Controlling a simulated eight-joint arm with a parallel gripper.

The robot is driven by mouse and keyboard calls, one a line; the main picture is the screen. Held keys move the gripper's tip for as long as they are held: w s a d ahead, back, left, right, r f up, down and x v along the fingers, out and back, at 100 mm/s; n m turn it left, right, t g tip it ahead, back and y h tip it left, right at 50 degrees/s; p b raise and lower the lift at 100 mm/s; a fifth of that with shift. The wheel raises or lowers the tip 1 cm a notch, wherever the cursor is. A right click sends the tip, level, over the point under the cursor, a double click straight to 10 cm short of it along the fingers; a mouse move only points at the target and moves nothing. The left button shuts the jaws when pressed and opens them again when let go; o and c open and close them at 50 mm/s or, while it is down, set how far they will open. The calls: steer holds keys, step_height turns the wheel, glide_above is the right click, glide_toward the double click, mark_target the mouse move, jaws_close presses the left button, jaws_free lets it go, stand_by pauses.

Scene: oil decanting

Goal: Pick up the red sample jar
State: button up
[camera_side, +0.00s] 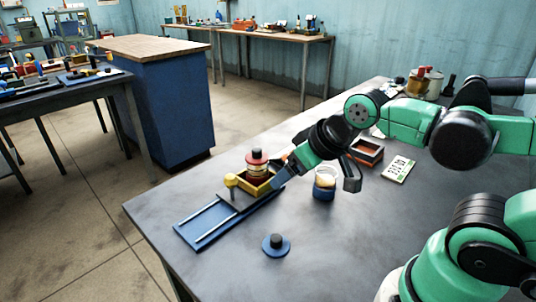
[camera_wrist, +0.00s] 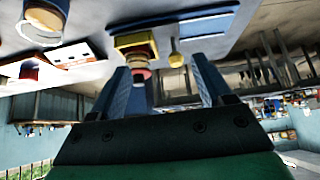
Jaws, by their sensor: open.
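My gripper (camera_side: 316,184) is open and empty, to the right of the jar in the side view. Its fingers also show spread in the wrist view (camera_wrist: 165,78). No contact with the jar is visible.
A yellow ball knob (camera_side: 231,180) stands beside the holder. A blue disc with a black knob (camera_side: 276,244) is in front.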

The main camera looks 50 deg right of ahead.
steer(key=shift+c, duration=0.4)
steer(key=w+m, duration=0.1)
steer(key=m, duration=0.1)
steer(key=m+t+y, duration=0.2)
steer(key=m+y, duration=1.3)
steer(key=m, duration=0.7)
glide_toward(257, 156)
steer(key=x, duration=0.6)
steer(key=w+x, duration=0.1)
steer(key=x, duration=0.2)
steer(key=shift+w+r, duration=0.1)
steer(key=shift+w, duration=0.1)
jaws_close()
